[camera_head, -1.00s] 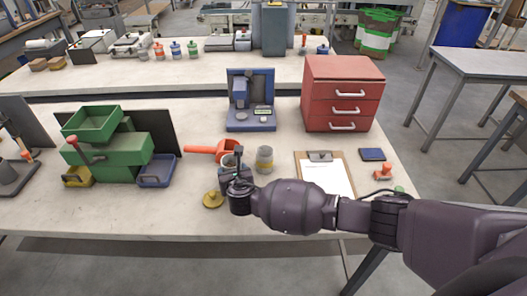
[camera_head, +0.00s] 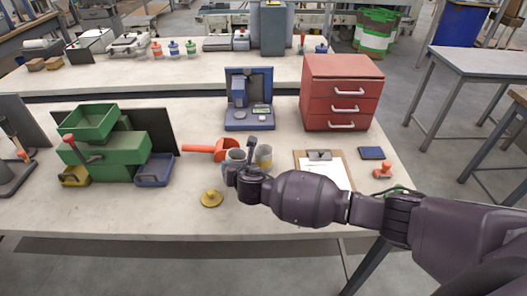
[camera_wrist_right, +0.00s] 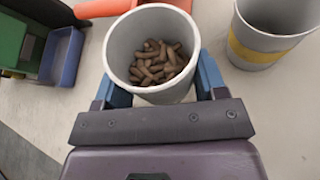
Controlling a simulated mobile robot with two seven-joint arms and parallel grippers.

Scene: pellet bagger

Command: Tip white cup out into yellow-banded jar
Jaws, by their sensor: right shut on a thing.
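The white cup (camera_wrist_right: 152,50) is held between the two blue fingers of my right gripper (camera_wrist_right: 157,80). It is roughly upright and holds brown pellets (camera_wrist_right: 157,63). In the head view the cup (camera_head: 235,155) shows just beyond my right gripper (camera_head: 238,174), which partly covers it. The yellow-banded jar (camera_wrist_right: 262,42) stands open on the table to the right of the cup, apart from it in the wrist view. Its visible inside looks empty, but its bottom is not fully seen. In the head view the jar (camera_head: 264,154) is partly behind my gripper. My left gripper is in neither view.
An orange scoop (camera_head: 198,149) lies just left of the cup, and a brass lid (camera_head: 211,198) lies in front. A clipboard (camera_head: 337,165) is right of the jar. A blue scale (camera_head: 249,122) and red drawers (camera_head: 343,75) stand behind; a green hopper machine (camera_head: 115,155) stands left.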

